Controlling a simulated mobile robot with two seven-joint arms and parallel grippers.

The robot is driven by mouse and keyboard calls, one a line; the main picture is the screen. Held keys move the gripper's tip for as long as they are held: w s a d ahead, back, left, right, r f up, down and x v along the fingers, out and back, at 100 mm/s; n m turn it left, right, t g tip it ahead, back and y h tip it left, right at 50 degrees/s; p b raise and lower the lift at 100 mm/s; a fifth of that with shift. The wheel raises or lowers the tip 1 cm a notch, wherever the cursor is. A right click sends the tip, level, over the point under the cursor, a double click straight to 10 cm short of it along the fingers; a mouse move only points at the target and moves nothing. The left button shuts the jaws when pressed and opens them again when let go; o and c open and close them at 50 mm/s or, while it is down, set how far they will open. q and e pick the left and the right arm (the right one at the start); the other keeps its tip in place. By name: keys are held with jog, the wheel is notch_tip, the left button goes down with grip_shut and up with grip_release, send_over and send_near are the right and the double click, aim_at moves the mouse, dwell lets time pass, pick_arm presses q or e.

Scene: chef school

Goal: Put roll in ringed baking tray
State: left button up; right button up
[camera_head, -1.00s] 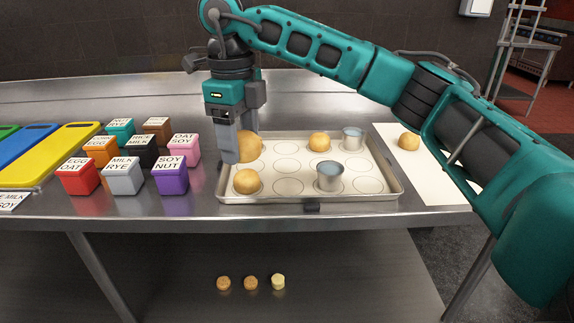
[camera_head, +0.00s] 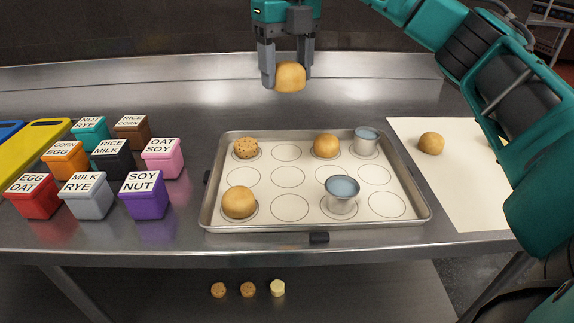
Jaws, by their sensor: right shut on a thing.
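My right gripper (camera_head: 287,78) is shut on a plain golden roll (camera_head: 291,77). It holds the roll in the air above the counter, behind the tray's back edge in the picture. The ringed baking tray (camera_head: 310,226) lies on the steel counter, with rows of printed rings. In it are a speckled roll (camera_head: 246,148) at the back left, a plain roll (camera_head: 326,145) in the back row, and a plain roll (camera_head: 239,202) at the front left. Two metal cups with bluish contents, one at the back right (camera_head: 366,141) and one in front (camera_head: 341,194), also stand in it. My left gripper is not in view.
A white sheet (camera_head: 460,185) right of the tray bears another roll (camera_head: 431,143); a further one is partly hidden by my right arm. Labelled coloured boxes (camera_head: 146,196) and cutting boards (camera_head: 34,152) stand left. Several rings are empty. Small pieces (camera_head: 248,289) lie on the lower shelf.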

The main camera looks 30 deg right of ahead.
notch_tip(320, 180, down, 5)
jog(key=b, duration=0.3)
send_over(287, 175)
notch_tip(287, 175, down, 9)
jog(key=shift+f, duration=0.65)
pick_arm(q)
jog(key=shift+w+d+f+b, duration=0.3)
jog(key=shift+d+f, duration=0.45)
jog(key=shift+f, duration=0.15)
pick_arm(e)
jog(key=shift+f, duration=2)
jog(key=shift+f, duration=0.2)
jog(key=o, duration=1)
jog(key=shift+o, duration=0.2)
